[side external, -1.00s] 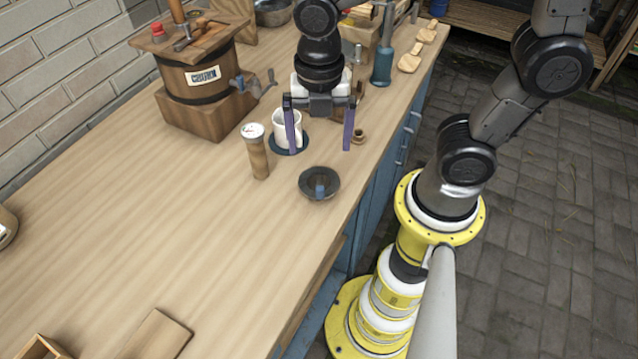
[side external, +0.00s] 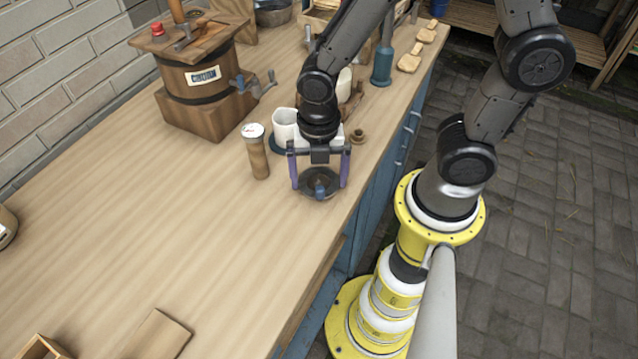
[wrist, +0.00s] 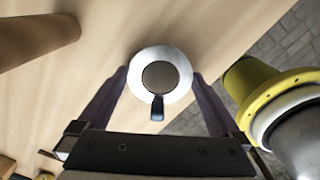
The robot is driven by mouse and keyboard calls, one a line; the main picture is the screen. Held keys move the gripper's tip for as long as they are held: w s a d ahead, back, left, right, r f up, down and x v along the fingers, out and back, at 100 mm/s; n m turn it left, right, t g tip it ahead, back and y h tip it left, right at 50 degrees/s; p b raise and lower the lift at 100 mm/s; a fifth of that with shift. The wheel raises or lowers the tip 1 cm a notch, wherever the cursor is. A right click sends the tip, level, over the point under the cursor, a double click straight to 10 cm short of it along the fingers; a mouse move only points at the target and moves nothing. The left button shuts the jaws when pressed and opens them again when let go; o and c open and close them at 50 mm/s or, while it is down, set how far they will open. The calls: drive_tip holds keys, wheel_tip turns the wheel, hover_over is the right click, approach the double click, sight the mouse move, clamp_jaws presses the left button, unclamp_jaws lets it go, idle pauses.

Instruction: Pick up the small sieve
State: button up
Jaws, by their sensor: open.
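The small sieve (side external: 329,178) lies on the wooden counter near its right edge, a round dark bowl with a short blue part at its near side. In the wrist view the sieve (wrist: 178,88) shows from above as a pale metal ring with a brown middle and a dark blue handle pointing toward my gripper's body. My gripper (side external: 319,186) is open over it, one purple finger on each side. In the wrist view my gripper (wrist: 161,77) has the sieve between its fingers; I cannot tell whether they touch it.
A wooden shaker with a pale top (side external: 257,155) stands close to the left; its body shows in the wrist view (wrist: 35,38). A white mug (side external: 284,124) stands behind my gripper. A small brown pot (side external: 357,136) and a wooden churn (side external: 197,75) are farther back.

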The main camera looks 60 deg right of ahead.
drive_tip(key=c, duration=1)
drive_tip(key=shift+r, duration=0.15)
